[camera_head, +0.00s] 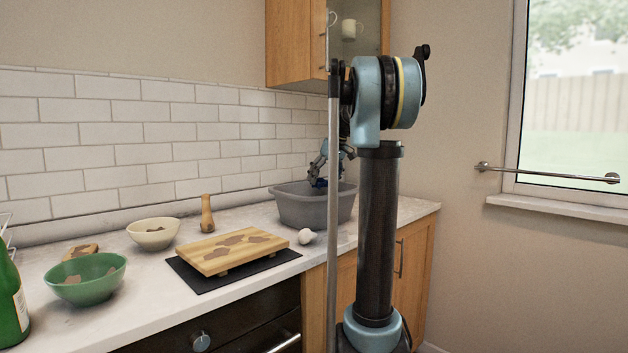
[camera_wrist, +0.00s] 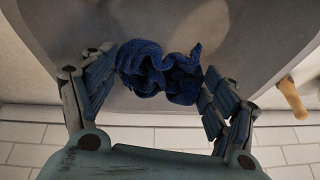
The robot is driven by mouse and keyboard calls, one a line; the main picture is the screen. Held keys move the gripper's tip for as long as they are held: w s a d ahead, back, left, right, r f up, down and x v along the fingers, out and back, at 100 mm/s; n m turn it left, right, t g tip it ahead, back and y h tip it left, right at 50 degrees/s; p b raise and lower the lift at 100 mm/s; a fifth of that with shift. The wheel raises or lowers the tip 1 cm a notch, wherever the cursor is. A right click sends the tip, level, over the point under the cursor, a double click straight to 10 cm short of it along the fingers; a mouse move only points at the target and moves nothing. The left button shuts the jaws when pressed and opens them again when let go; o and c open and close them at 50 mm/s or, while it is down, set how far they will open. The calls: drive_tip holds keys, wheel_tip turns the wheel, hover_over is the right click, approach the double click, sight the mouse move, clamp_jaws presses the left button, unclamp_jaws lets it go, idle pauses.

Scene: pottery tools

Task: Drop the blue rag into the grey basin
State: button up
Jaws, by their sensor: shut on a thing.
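The blue rag (camera_wrist: 158,72) is crumpled between the two fingers of my gripper (camera_wrist: 160,82) in the wrist view. My gripper is shut on it. The grey basin (camera_head: 303,206) stands on the counter near the right end in the head view. My gripper (camera_head: 320,178) is at the basin's opening there, with a little of the blue rag (camera_head: 319,183) showing at its tips. In the wrist view the basin (camera_wrist: 225,35) fills the background behind the rag. I cannot tell how far the rag is above the basin floor.
A wooden board (camera_head: 231,251) lies on a dark mat left of the basin. A cream bowl (camera_head: 153,234), a green bowl (camera_head: 86,279) and a wooden tool (camera_head: 207,214) are further left. A tiled wall (camera_head: 130,130) stands behind.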

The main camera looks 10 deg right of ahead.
drive_tip(key=shift+f, duration=0.3)
drive_tip(key=o, duration=0.7)
drive_tip(key=shift+r, duration=0.1)
drive_tip(key=v, duration=1.1)
drive_tip(key=shift+r, duration=0.35)
drive_tip(key=shift+s, duration=0.1)
